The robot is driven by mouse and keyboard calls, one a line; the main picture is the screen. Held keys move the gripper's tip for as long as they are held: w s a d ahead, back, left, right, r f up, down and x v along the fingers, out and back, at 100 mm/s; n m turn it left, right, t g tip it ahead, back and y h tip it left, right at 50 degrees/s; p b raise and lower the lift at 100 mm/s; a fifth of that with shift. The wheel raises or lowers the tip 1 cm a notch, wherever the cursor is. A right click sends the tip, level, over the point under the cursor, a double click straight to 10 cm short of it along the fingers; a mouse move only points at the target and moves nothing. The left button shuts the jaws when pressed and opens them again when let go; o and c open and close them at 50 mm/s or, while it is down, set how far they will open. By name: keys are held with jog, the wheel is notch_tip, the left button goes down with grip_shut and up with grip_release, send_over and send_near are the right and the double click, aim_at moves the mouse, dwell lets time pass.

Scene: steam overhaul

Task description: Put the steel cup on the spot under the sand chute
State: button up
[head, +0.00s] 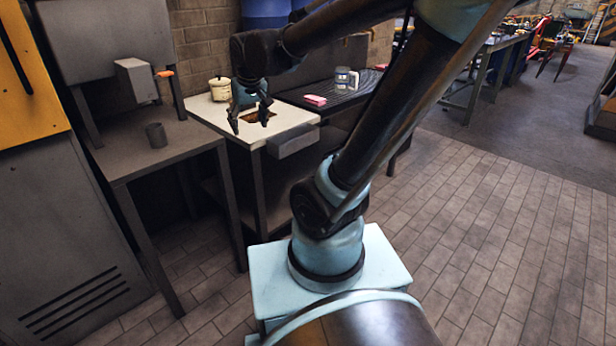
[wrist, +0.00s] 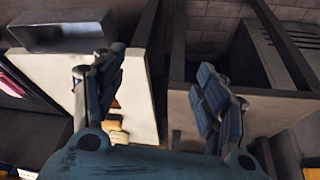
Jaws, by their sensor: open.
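The steel cup (head: 156,135) is a small dark grey cylinder. It stands upright on the grey table at left, below a grey box (head: 137,80) with an orange-tipped part, which looks like the sand chute. I cannot make out a marked spot under it. My gripper (head: 250,120) is open and points down over the white counter, to the right of the cup and apart from it. In the wrist view my gripper (wrist: 160,65) has its fingers spread with nothing between them. I do not make out the cup in that view.
A dark ribbed bench (head: 320,88) holds a pink block (head: 315,100) and a labelled mug (head: 342,78). The tiled floor at right is clear.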

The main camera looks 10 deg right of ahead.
jog(key=s+d+f+m+g, duration=0.1)
jog(key=s+d+f, duration=0.4)
jog(key=s+d, duration=0.2)
jog(key=s+d+f+m+g+h, duration=0.1)
jog(key=s+d+f+m, duration=0.1)
jog(key=s+d+f, duration=0.4)
jog(key=s+d, duration=0.1)
jog(key=s, duration=0.4)
jog(key=shift+d, duration=0.25)
jog(key=shift+w+f, duration=0.25)
jog(key=shift+w, duration=0.2)
